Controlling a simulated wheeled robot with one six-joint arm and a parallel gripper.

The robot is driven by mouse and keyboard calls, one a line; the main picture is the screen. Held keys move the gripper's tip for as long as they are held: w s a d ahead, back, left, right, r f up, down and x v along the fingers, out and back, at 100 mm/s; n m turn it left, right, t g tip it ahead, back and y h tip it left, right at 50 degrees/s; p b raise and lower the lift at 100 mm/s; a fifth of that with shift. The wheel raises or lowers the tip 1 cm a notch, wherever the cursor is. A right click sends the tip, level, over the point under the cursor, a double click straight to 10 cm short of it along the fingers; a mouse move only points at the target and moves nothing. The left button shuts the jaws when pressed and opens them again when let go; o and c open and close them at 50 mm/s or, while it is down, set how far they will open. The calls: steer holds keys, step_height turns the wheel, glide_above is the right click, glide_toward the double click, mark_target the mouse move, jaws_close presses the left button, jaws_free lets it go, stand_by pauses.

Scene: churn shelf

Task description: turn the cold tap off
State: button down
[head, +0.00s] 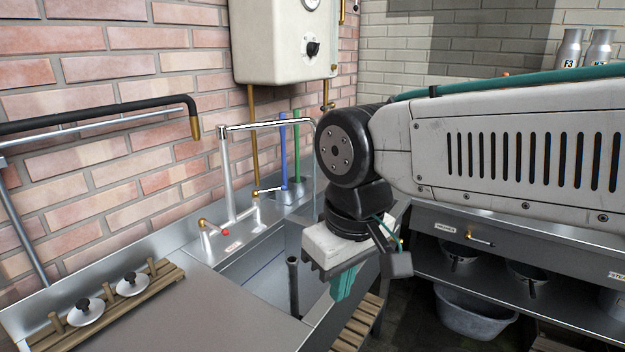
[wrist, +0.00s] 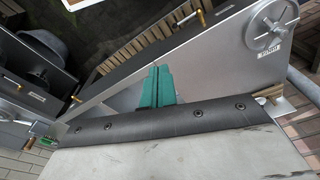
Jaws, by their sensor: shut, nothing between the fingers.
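The tap (head: 228,180) stands at the back of the steel sink, a tall metal pipe with a long spout reaching right. A lever handle (head: 268,189) sits to the right of its pipe. Another handle with a red mark (head: 225,231) sits low on the left. I cannot read which is cold. A thin pale line hangs below the spout end, perhaps water, partly hidden by my arm. My gripper (head: 344,284) has green fingers pointing down over the sink's front right edge, apart from both handles. In the wrist view the fingers (wrist: 155,86) are together and empty.
A blue rod (head: 283,155) and a green rod (head: 297,145) stand behind the sink. A dark upright pipe (head: 292,285) stands in the basin. A wooden rack (head: 110,310) with lids lies left. A boiler (head: 283,40) hangs above.

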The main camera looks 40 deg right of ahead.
steer(key=w+d+r+m+t+h, duration=0.15)
steer(key=w+d, duration=0.25)
steer(key=w, duration=0.6)
steer(key=w+d+r+m+h, duration=0.1)
steer(key=w+d+r+m, duration=0.15)
steer(key=w, duration=0.65)
steer(key=w+d+r+m+t+h, duration=0.15)
steer(key=w+d, duration=0.25)
steer(key=w, duration=0.6)
steer(key=w+d+f+m, duration=0.1)
steer(key=w+d+f, duration=0.2)
steer(key=w, duration=0.6)
steer(key=w+d+f+m+t+h, duration=0.1)
steer(key=w+d+f, duration=0.3)
steer(key=w, duration=0.5)
steer(key=w+d+f+m, duration=0.1)
steer(key=w+d+f, duration=0.2)
steer(key=w+d, duration=0.3)
steer(key=w, duration=0.3)
steer(key=shift+d+f+t+h, duration=0.15)
steer(key=shift+d+t+h, duration=0.15)
steer(key=shift+d+t, duration=0.1)
steer(key=shift+f, duration=0.1)
